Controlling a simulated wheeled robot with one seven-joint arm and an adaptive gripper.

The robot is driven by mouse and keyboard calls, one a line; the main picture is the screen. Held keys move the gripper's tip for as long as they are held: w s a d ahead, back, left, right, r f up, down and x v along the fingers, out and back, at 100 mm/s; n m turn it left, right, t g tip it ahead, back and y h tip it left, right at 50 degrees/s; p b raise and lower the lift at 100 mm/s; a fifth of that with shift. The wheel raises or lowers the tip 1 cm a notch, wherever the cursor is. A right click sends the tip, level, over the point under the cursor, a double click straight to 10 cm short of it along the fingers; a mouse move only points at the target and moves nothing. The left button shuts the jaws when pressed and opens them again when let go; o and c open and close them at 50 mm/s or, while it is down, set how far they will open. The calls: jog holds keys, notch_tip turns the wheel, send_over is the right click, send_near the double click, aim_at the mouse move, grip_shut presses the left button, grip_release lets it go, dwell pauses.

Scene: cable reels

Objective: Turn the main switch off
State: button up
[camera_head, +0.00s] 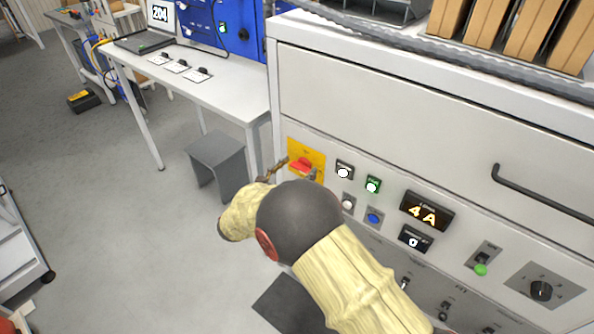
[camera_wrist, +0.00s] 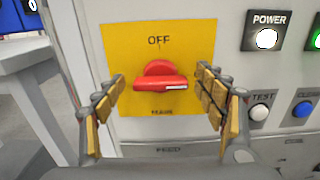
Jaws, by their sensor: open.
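The main switch is a red rotary knob (camera_wrist: 160,77) on a yellow plate (camera_wrist: 190,38) marked OFF at the top. Its grip bar lies about level, with a white mark toward the right end. It also shows in the head view (camera_head: 302,164) at the left of the cabinet's control panel. My gripper (camera_wrist: 162,82) is open and empty, with one finger left of the knob and one right of it. The fingers look apart from the knob; exact depth is hard to tell. In the head view, my gripper (camera_head: 296,172) is partly hidden behind my wrist.
Right of the plate are a lit POWER lamp (camera_wrist: 267,38), a white TEST button (camera_wrist: 260,112) and a blue button (camera_wrist: 303,109). A lit display (camera_head: 424,212) reads 4 A. A drawer handle (camera_head: 550,192) juts out at right. A white table (camera_head: 205,85) stands at left.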

jog(key=c, duration=0.3)
jog(key=c, duration=0.8)
jog(key=shift+c, duration=0.3)
